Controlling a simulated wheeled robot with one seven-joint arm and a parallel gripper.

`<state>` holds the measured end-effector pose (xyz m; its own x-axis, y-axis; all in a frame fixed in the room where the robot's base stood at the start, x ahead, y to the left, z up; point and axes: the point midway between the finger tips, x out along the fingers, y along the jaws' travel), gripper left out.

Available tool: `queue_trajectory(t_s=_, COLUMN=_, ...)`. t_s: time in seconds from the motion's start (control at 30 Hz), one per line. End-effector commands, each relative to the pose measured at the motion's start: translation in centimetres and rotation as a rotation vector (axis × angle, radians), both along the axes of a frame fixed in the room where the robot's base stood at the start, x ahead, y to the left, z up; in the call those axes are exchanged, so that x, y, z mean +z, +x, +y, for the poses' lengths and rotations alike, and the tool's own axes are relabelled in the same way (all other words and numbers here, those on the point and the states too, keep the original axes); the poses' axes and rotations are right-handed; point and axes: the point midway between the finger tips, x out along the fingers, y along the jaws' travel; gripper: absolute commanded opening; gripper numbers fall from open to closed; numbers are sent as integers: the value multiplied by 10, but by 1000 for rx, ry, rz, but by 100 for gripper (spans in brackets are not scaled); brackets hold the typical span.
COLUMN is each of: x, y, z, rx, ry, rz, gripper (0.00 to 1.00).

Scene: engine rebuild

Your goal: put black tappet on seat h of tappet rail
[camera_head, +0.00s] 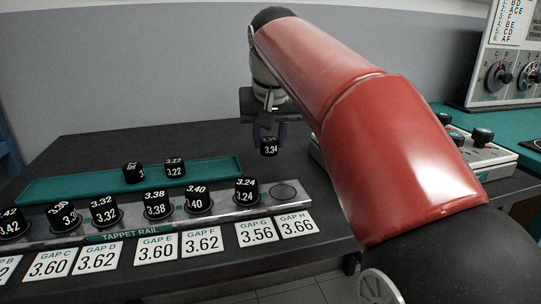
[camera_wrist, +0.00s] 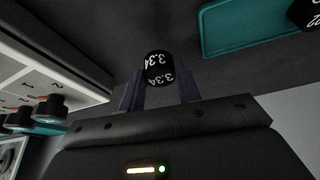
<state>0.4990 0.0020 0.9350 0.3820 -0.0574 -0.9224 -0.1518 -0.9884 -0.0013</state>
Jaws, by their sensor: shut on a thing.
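My gripper (camera_head: 268,139) is shut on a black tappet marked 3.34 (camera_head: 269,148) and holds it above the dark table, behind the right end of the rail. In the wrist view the tappet (camera_wrist: 159,68) sits between the finger tips. The tappet rail (camera_head: 225,211) runs along the table's front. Seat H (camera_head: 284,192) is the bare ring at its right end, behind the card GAP H 3.66 (camera_head: 297,225). Black tappets stand on the other visible seats; the one marked 3.24 (camera_head: 245,191) is beside seat H, at gap G.
A teal tray (camera_head: 85,187) behind the rail holds two black tappets, one marked 3.22 (camera_head: 175,168). A grey box with knobs (camera_head: 483,152) stands at the right, partly behind my arm. The table (camera_head: 215,145) is clear between tray and gripper.

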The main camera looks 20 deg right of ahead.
Motion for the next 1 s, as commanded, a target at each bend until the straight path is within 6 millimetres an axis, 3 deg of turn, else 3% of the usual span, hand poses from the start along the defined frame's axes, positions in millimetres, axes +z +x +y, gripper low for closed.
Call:
queue_trajectory(t_s=0.1, x=-23, y=1, z=1, rx=-1, ry=0, rz=-1, gripper=7)
queue_trajectory(t_s=0.2, x=-33, y=0, z=3, rx=-1, ry=0, rz=-1, gripper=7)
queue_trajectory(t_s=0.63, x=-36, y=-1, z=4, rx=0, ry=1, rz=0, gripper=7)
queue_trajectory(t_s=0.67, x=-34, y=-1, z=4, rx=0, ry=1, rz=0, gripper=37)
queue_trajectory(t_s=0.7, x=-34, y=-1, z=3, rx=0, ry=1, rz=0, gripper=42)
queue_trajectory(t_s=0.8, x=-34, y=-1, z=3, rx=-1, ry=1, rz=0, gripper=55)
queue_trajectory(t_s=1.0, x=-34, y=-1, z=3, rx=-1, ry=1, rz=0, gripper=55)
